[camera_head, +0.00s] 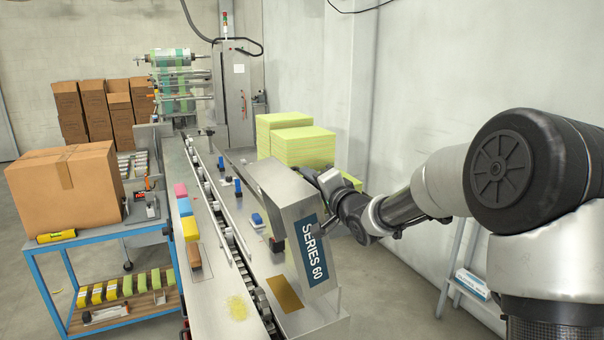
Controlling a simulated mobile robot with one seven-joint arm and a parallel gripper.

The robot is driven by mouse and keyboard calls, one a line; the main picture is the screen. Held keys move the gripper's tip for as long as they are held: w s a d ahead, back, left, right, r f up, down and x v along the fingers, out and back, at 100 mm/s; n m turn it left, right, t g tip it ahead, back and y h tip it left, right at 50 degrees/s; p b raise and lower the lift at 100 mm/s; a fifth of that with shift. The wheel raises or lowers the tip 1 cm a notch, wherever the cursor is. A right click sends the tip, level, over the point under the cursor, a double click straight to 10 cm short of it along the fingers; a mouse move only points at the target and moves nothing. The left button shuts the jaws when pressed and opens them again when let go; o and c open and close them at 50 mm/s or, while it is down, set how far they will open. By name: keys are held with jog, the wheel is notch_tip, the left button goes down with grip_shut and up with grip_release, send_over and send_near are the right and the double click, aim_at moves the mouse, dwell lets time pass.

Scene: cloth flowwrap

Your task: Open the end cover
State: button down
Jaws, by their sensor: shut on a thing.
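The end cover (280,184) is a grey metal hood at the near right end of the long machine. Its end face carries a blue "SERIES 60" label (311,250). The cover sits tilted, its top sloping, with the machine bed visible beside and below it. My gripper (325,181) is at the cover's upper right edge, reaching in from the right. It is shut on the cover; the fingertips and exact contact are small and partly hidden behind the cover's edge.
A blue-framed cart (110,234) with a large cardboard box (66,186) stands left of the machine. Stacked yellow-green blocks (302,146) lie behind the cover. A white wall (440,80) and a small step ladder (456,268) are at right.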

jog(key=shift+w+d, duration=0.15)
jog(key=shift+d, duration=0.1)
jog(key=c, duration=1.8)
grip_release()
jog(key=shift+f, duration=0.1)
jog(key=shift+c, duration=0.2)
jog(key=b+v, duration=0.1)
jog(key=v, duration=1.6)
jog(key=shift+s, duration=0.25)
